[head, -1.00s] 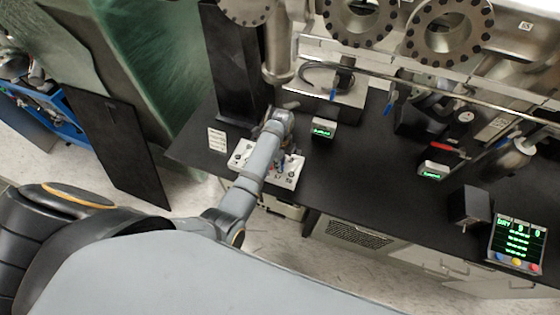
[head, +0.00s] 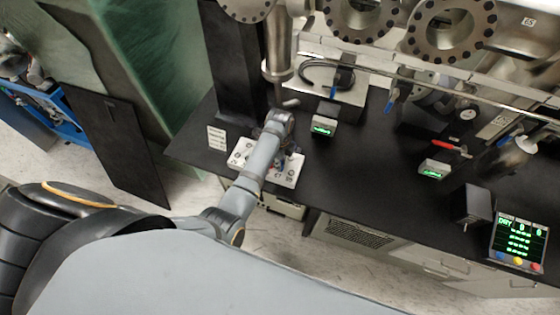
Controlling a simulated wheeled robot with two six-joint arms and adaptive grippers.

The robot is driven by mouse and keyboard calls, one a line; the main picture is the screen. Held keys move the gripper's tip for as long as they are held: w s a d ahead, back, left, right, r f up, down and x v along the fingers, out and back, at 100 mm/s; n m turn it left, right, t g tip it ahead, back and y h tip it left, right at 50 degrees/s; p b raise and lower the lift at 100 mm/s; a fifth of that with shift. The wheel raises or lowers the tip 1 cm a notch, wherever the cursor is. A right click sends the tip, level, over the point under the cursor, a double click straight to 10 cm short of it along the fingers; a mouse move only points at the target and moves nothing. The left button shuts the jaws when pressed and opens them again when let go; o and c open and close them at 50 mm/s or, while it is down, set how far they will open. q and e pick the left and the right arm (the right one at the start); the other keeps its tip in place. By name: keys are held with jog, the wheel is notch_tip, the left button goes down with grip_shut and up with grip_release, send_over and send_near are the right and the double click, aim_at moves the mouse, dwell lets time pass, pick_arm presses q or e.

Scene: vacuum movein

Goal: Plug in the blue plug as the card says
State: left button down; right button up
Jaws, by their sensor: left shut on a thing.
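A white socket panel (head: 290,176) lies on the near left part of the black bench, with dark round sockets showing on it. The white card (head: 217,138) with lines of print stands just left of the panel; its text is too small to read. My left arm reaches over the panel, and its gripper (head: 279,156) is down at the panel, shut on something. A bit of blue shows at the gripper, but the arm hides most of the plug and I cannot tell whether it sits in a socket. My right gripper is not in view.
A small green-lit display (head: 323,126) stands right of the panel, and another (head: 435,169) farther right. A readout box (head: 516,243) with coloured buttons is at the bench's right. Steel flanged chambers (head: 445,30) and pipes fill the back. Bare black bench lies between.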

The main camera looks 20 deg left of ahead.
pick_arm(q)
jog(key=shift+f, duration=0.4)
jog(key=c, duration=1.2)
grip_release()
jog(key=shift+o, duration=0.2)
notch_tip(320, 180, up, 12)
